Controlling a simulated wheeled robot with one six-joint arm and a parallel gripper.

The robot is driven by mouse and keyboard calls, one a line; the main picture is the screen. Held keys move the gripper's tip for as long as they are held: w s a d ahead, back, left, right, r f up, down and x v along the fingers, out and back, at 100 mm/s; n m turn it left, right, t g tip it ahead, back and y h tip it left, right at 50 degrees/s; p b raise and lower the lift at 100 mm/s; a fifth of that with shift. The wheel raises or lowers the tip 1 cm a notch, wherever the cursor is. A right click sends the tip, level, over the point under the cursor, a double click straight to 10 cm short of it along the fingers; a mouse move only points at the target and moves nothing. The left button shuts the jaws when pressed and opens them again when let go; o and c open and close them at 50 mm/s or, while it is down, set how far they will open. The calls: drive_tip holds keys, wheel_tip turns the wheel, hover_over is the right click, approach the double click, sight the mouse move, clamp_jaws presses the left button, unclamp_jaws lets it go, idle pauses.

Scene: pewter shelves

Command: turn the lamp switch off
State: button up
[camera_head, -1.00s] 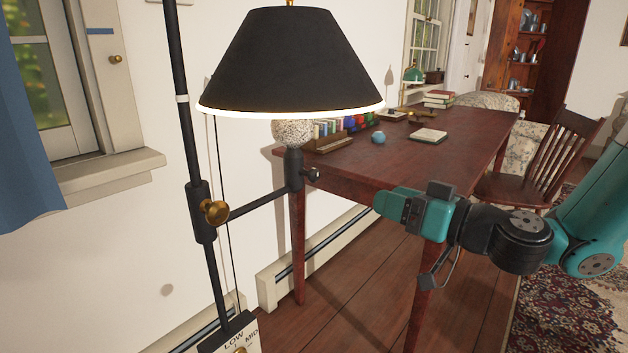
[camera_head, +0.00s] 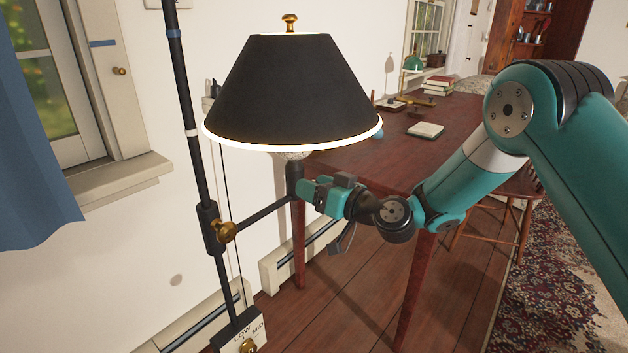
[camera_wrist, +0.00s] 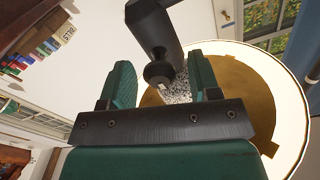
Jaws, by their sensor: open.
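The floor lamp has a black cone shade (camera_head: 290,88) with a brightly lit lower rim, so it is on. In the wrist view I look up into the glowing shade (camera_wrist: 290,95). A dark socket stem (camera_head: 294,178) under the shade carries a small round black switch knob (camera_wrist: 158,73). The knob is hidden behind my gripper in the head view. My gripper (camera_head: 306,189) is beside the stem. In the wrist view my gripper (camera_wrist: 160,85) is open, with its two green fingers on either side of the knob and no clear contact.
The lamp's black pole (camera_head: 190,125) has a brass clamp knob (camera_head: 226,231) and a side arm. A dial box marked LOW and MID (camera_head: 243,335) is at its base. A red wooden table (camera_head: 385,160) stands behind my arm, with a chair to its right.

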drive_tip(key=shift+w+a, duration=0.2)
drive_tip(key=shift+a, duration=0.05)
drive_tip(key=c, duration=0.9)
